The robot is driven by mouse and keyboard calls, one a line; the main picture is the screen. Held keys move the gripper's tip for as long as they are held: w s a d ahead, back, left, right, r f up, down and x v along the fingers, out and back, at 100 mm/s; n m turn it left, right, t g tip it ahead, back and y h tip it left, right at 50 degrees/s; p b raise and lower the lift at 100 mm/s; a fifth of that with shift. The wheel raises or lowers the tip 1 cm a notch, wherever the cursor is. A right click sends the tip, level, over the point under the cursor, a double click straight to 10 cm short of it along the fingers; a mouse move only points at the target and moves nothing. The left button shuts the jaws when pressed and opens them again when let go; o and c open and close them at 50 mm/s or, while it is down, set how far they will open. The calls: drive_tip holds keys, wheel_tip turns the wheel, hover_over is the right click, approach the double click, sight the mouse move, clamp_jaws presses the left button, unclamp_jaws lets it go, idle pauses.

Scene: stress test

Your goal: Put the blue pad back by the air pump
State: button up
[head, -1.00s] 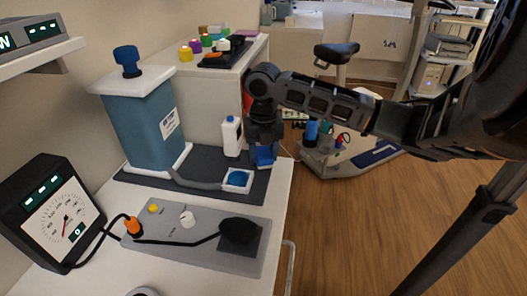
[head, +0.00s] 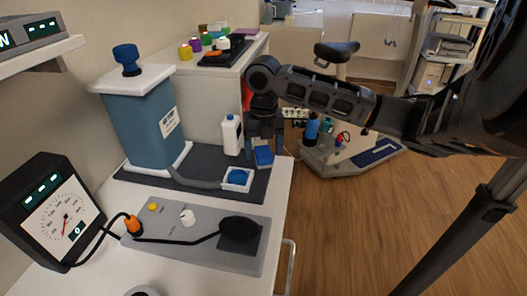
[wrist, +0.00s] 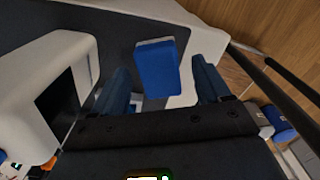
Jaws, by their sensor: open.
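The blue pad (head: 264,156), a small block with a pale edge, is at the far right edge of the dark mat. In the wrist view the pad (wrist: 157,72) appears between and beyond my fingertips, over the mat and white table border. My gripper (head: 265,148) is open, its fingers apart on either side of the pad, with visible gaps. The teal box with white lid and base (head: 145,125), apparently the air pump, stands at the mat's left. Its grey hose runs to a white square with a blue disc (head: 237,178).
A white bottle (head: 231,135) stands close left of my gripper. A grey control panel (head: 190,245) with a black cable lies in front of the mat (head: 205,160). A dial meter (head: 60,215) stands at left. The table's right edge is close to the pad.

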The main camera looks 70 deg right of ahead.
sight(263, 152)
wheel_tip(263, 152, up, 11)
drive_tip(key=shift+b, duration=0.45)
drive_tip(key=shift+f, duration=0.1)
drive_tip(key=shift+c, duration=0.4)
idle(2.1)
